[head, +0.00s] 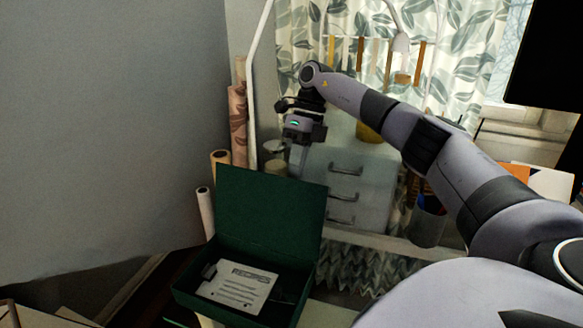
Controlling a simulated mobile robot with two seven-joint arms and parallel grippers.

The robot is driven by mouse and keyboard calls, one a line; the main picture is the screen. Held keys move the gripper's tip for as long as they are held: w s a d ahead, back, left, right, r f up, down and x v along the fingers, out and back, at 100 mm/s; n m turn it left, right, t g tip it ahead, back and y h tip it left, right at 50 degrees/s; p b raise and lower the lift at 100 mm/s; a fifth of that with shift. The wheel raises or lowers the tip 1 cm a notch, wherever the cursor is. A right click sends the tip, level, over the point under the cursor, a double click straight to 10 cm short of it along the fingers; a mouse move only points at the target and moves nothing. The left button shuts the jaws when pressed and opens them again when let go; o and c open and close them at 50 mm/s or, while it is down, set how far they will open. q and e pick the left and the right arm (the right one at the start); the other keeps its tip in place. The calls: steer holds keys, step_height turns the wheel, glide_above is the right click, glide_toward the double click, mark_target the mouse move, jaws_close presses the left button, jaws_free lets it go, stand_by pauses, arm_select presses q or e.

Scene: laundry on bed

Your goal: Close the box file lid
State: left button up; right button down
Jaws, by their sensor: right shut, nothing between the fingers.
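The green box file (190,284) stands open at the lower middle of the head view. Its lid (268,212) is raised nearly upright at the back. A white sheet headed with printed text (238,287) lies inside, with a dark clip at its left edge. My right gripper (297,168) is shut and empty, pointing down just above or behind the lid's top edge. I cannot tell whether it touches the lid. My left gripper is not in view.
A pale drawer cabinet (345,185) stands behind the lid, to the right. Rolled papers (238,125) lean at the left beside a grey wall (100,120). A pen holder (428,222) stands right of the cabinet. A thin white lamp pole (252,90) rises behind the box.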

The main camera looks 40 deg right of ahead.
steer(key=shift+s+a+r, duration=0.1)
steer(key=shift+s+a, duration=0.05)
steer(key=shift+a, duration=0.45)
steer(key=shift+s+a, duration=0.1)
steer(key=shift+a, duration=0.45)
